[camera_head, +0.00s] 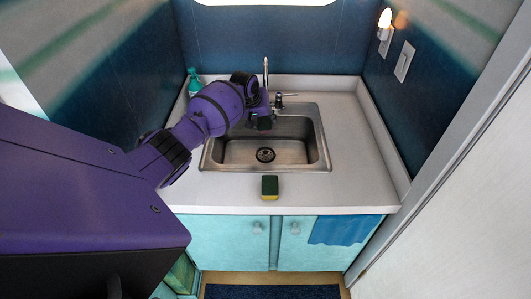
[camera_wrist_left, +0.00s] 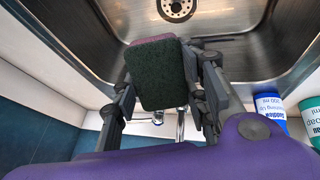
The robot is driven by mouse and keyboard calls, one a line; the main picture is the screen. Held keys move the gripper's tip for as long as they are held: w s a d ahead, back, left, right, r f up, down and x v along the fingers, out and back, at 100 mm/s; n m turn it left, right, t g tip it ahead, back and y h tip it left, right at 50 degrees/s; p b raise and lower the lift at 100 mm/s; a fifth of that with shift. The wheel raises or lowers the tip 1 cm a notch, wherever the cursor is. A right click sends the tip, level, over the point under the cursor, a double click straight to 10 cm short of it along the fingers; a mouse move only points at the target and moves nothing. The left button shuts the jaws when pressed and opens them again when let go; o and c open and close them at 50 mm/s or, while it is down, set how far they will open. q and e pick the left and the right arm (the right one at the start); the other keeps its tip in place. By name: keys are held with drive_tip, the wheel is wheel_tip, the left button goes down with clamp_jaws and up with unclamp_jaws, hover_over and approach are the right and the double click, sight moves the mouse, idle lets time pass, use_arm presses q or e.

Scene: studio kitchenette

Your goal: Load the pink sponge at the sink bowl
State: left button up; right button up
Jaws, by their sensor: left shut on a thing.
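My left gripper (camera_head: 262,122) reaches over the rear part of the metal sink bowl (camera_head: 235,152). In the left wrist view its two fingers (camera_wrist_left: 163,85) are shut on the pink sponge (camera_wrist_left: 160,76), one on each side. The sponge's dark green scouring face fills most of what shows, with a thin pink edge along its far side. The sink bowl (camera_wrist_left: 225,50) and its drain lie beyond the sponge in that view. In the head view the gripper mostly hides the sponge. My right gripper is not in view.
A yellow and green sponge (camera_head: 269,187) lies on the counter in front of the sink. A tap (camera_head: 266,74) stands behind the bowl. A teal bottle (camera_head: 193,82) stands at the back left. The counter right of the sink (camera_head: 355,145) is clear.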

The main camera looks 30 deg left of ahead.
sight(265, 119)
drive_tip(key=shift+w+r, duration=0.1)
use_arm(q)
wheel_tip(265, 119, up, 2)
drive_tip(key=shift+w+r+p, duration=0.1)
drive_tip(key=shift+r+p, duration=0.15)
drive_tip(key=shift+p, duration=0.1)
drive_tip(key=shift+r, duration=0.7)
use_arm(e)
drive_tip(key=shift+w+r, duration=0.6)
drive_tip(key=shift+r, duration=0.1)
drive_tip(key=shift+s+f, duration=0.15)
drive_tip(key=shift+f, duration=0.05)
